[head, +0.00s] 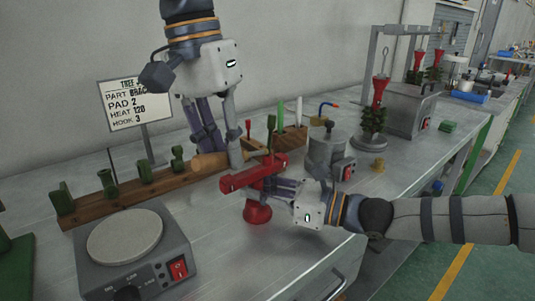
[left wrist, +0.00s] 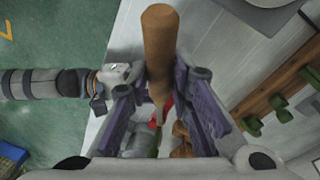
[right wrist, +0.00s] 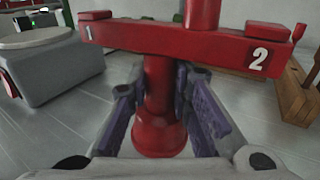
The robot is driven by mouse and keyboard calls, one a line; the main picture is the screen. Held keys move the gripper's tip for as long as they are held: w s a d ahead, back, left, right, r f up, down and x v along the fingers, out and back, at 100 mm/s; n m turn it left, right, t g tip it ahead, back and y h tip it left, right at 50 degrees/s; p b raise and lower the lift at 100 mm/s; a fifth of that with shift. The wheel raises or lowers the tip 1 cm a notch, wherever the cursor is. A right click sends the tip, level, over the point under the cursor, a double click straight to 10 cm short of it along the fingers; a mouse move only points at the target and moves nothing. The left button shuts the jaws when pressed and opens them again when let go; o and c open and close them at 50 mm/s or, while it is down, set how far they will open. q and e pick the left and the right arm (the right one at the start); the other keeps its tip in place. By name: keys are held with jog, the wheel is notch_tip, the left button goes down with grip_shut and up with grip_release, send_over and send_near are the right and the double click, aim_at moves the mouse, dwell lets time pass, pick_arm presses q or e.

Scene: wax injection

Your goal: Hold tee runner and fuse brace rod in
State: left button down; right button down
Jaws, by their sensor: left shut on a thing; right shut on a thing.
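The red tee runner stands upright, its crossbar (head: 240,178) above a flared foot (head: 257,213) at the bench front. The bar, marked 1 and 2, also shows in the right wrist view (right wrist: 165,40). My right gripper (head: 277,190) is shut on its stem (right wrist: 158,85), just below the bar. My left gripper (head: 222,150) is shut on a wooden-handled tool (head: 208,164); its metal tip points right, over the far part of the runner. The handle also fills the left wrist view's middle (left wrist: 160,45). I cannot clearly pick out the brace rod.
A hot plate (head: 125,237) stands at front left. A wooden rack (head: 110,200) with green wax parts lies behind it. A sign (head: 135,104) reads pad 2, heat 120, hook 3. A grey pot (head: 328,150) and a red-green wax tree (head: 375,115) stand right.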

pick_arm(q)
jog(key=shift+s+a+r, duration=0.5)
jog(key=shift+s+r, duration=0.3)
jog(key=shift+r, duration=0.05)
jog(key=shift+s+a+r, duration=0.5)
jog(key=shift+s+r, duration=0.3)
jog(key=shift+r, duration=0.05)
jog(key=shift+r, duration=2.05)
pick_arm(e)
jog(key=c, duration=1.4)
grip_release()
jog(key=shift+o, duration=0.2)
